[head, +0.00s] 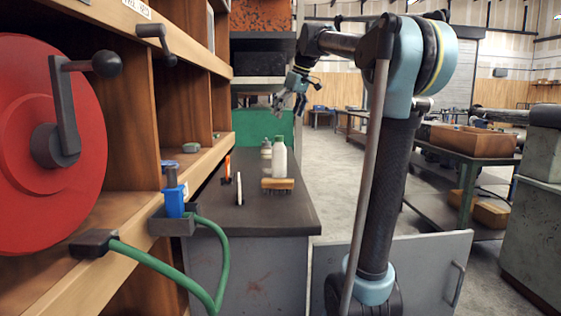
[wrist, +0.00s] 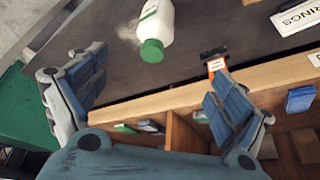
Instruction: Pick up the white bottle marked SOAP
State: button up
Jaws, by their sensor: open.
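A white bottle with a green cap (head: 279,162) stands on the dark bench top, near its middle. In the wrist view the white bottle (wrist: 157,22) shows at the top, cap toward me, with small marks on its side that I cannot read. My gripper (head: 286,102) is above and beyond the bottle in the head view. In the wrist view my gripper (wrist: 155,92) has its two fingers wide apart with nothing between them. The bottle is beyond the fingertips and apart from them.
Wooden shelving (head: 190,165) borders the bench's left side.

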jog(key=w, duration=0.1)
send_over(276, 150)
jog(key=w+d, duration=0.2)
jog(key=f, duration=0.9)
jog(key=shift+w+a+f, duration=0.15)
jog(key=shift+a+f, duration=0.1)
jog(key=shift+x, duration=3.3)
jog(key=shift+d, duration=0.2)
jog(key=c, duration=1.5)
